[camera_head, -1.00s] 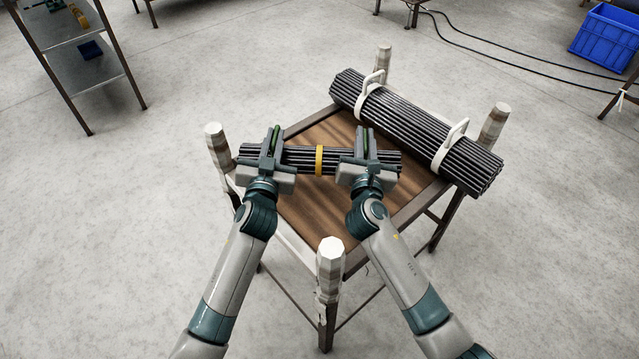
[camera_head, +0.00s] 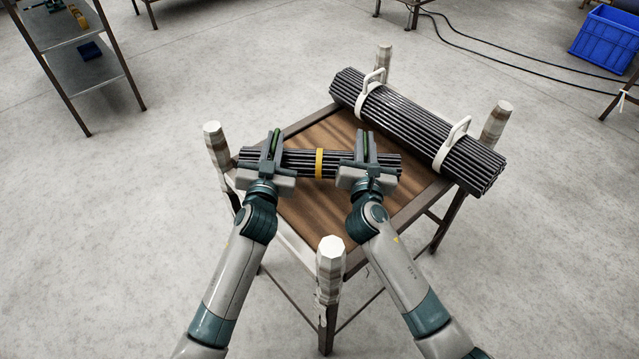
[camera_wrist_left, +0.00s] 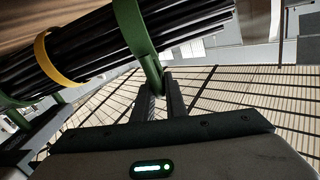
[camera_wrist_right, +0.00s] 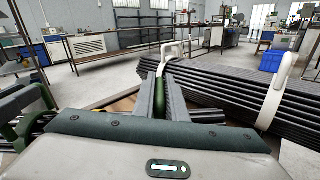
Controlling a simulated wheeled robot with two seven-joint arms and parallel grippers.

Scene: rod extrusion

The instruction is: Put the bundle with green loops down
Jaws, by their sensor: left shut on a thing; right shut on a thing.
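The bundle with green loops (camera_head: 301,162) is a short bunch of dark rods with a yellow band (camera_head: 319,163) around its middle. It lies level across the left part of the wooden-topped stand (camera_head: 311,213); I cannot tell whether it touches the top. My left gripper (camera_head: 273,143) is shut on its left green loop, seen clearly in the left wrist view (camera_wrist_left: 137,38). My right gripper (camera_head: 362,146) is shut on its right loop, partly seen between the fingers in the right wrist view (camera_wrist_right: 161,92). The fingers hide most of both loops in the head view.
A longer dark rod bundle (camera_head: 412,125) with white loops lies along the stand's back right side. Pale corner posts (camera_head: 331,265) rise above the stand's top at its corners. A shelf (camera_head: 85,72) stands far left and a blue crate (camera_head: 604,38) far right.

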